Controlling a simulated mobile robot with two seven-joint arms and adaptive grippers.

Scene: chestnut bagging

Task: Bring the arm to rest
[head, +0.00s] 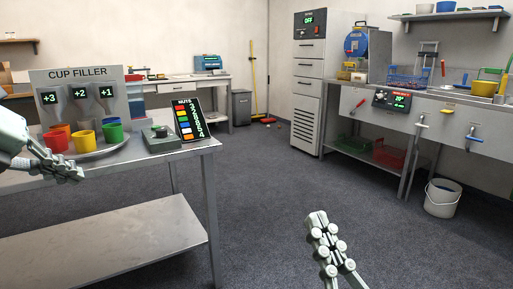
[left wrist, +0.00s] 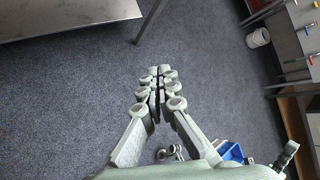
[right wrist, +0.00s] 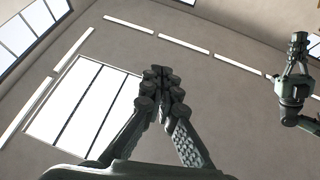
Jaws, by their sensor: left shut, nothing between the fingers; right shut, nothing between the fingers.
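My left gripper (head: 62,170) is at the left of the head view, in front of the cup filler table's near edge. Its fingers are shut and empty. In the left wrist view the same gripper (left wrist: 157,85) shows closed fingers over bare grey floor. My right gripper (head: 328,240) is at the bottom of the head view, right of centre, over open floor. It is shut and empty, fingers up. In the right wrist view the gripper (right wrist: 160,85) is closed against the ceiling, and another gripper (right wrist: 298,50) shows at the right.
The steel table (head: 120,172) at left bears the cup filler (head: 80,92), several coloured cups and a nut price board (head: 190,119). A sink counter (head: 440,112) stands at right, a white bucket (head: 442,198) below it. The middle floor is clear.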

